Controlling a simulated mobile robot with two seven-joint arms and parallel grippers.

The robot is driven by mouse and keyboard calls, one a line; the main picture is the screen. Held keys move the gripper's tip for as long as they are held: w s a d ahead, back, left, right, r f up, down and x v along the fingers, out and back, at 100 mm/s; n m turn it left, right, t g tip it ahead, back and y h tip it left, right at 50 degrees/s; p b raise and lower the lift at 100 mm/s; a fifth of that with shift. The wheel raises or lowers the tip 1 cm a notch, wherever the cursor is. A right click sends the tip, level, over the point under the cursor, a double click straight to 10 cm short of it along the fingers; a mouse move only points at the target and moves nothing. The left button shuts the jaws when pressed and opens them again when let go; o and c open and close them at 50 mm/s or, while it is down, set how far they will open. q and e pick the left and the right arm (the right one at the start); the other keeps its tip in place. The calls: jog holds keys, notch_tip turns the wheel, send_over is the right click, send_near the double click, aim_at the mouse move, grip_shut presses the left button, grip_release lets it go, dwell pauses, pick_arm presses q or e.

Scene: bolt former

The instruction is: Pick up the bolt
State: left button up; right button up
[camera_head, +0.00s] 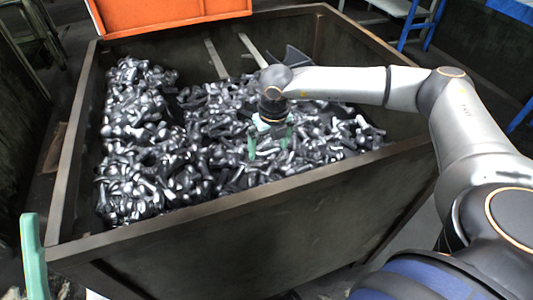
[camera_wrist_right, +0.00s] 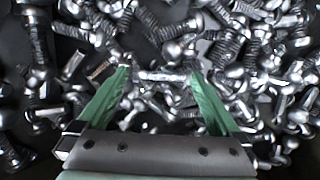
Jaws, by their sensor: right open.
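Many shiny grey bolts (camera_head: 150,185) lie heaped in a large dark metal bin (camera_head: 230,212). My right gripper (camera_head: 268,150) points down over the heap near the bin's near wall, its green fingers apart. In the right wrist view the right gripper (camera_wrist_right: 160,70) is open, and a bolt (camera_wrist_right: 158,76) lies crosswise between its fingertips. I cannot tell whether the fingers touch it. Several other bolts (camera_wrist_right: 180,28) lie around and under the fingers. A pale green piece (camera_head: 33,255) at the lower left edge may be a finger of my left gripper; most of it is cut off.
The bin has raised walls with a thick near rim (camera_head: 330,172). An orange panel or container (camera_head: 165,12) stands at the far left edge. Flat metal strips (camera_head: 215,58) and a dark plate lie at the bin's far side. Blue-framed racks (camera_head: 413,22) stand beyond at the right.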

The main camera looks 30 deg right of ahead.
jog(key=shift+c, duration=0.4)
jog(key=c, duration=1.2)
jog(key=shift+c, duration=0.2)
